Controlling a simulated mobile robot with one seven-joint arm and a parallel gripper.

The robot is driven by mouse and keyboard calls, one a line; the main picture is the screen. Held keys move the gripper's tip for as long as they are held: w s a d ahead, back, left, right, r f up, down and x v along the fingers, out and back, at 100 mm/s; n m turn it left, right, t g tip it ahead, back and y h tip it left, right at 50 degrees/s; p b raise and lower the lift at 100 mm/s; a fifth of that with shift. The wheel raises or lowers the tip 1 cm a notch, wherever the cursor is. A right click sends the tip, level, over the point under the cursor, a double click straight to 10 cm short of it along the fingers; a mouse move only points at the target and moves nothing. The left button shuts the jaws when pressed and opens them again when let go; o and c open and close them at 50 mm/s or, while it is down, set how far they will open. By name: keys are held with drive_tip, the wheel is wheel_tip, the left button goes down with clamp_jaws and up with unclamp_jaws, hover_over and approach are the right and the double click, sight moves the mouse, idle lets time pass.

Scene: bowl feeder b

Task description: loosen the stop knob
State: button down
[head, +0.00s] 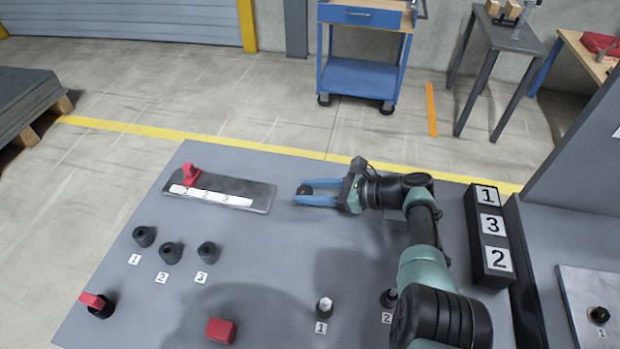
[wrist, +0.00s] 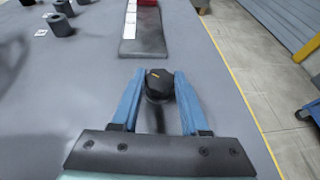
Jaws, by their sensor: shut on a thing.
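The stop knob (wrist: 159,86) is dark, with facets and a small yellow mark on top. It stands at the end of the dark scale plate in the wrist view. In the head view the knob (head: 304,190) is small and partly hidden by the blue fingers. My gripper (head: 301,193) reaches in from the right, with its fingertips on either side of the knob. In the wrist view my gripper (wrist: 159,80) is shut on the knob, one blue finger on each side. The scale plate (head: 257,195) carries a white numbered strip and a red slider (head: 191,175).
Several black cups (head: 171,252) labelled by number stand left on the grey table (head: 300,255). A red-handled switch (head: 98,304) and a red block (head: 221,330) sit in front. A hex-topped post (head: 324,307) and a black number box (head: 490,235) stand to the right.

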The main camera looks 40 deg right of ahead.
drive_tip(key=shift+d+r+n+g+y+b, duration=0.15)
drive_tip(key=shift+n+g+y+b, duration=0.4)
drive_tip(key=shift+b, duration=1.4)
drive_tip(key=shift+c, duration=2)
unclamp_jaws()
drive_tip(key=v, duration=1.3)
